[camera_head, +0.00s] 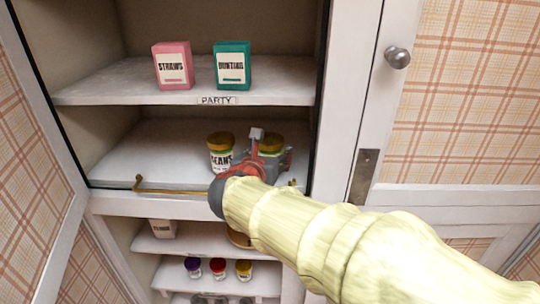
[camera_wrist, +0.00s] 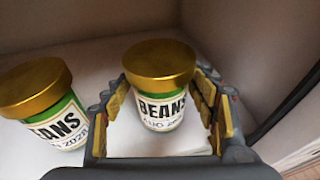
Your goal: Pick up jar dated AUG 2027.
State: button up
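Two beans jars with gold lids and green bands stand on the middle shelf. The right jar (camera_wrist: 160,97) shows a label reading BEANS and a partly readable date that looks like AUG 20-something; the last digits are unclear. It also shows behind my gripper in the head view (camera_head: 271,141). The left jar (camera_wrist: 45,105) has a date ending in what looks like 2028, and its label is visible in the head view (camera_head: 220,158). My gripper (camera_wrist: 162,88) is open, with its yellow-padded fingers on both sides of the right jar; gaps show beside the jar.
The cupboard side wall (camera_wrist: 255,45) is close to the right of my gripper. A gold rail (camera_head: 170,191) runs along the shelf's front edge. A shelf with a pink box (camera_head: 173,66) and a teal box (camera_head: 233,66) is above. Small jars (camera_head: 217,267) stand below.

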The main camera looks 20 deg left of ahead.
jog(key=c, duration=1.1)
jog(key=shift+c, duration=0.3)
jog(key=shift+r, duration=0.15)
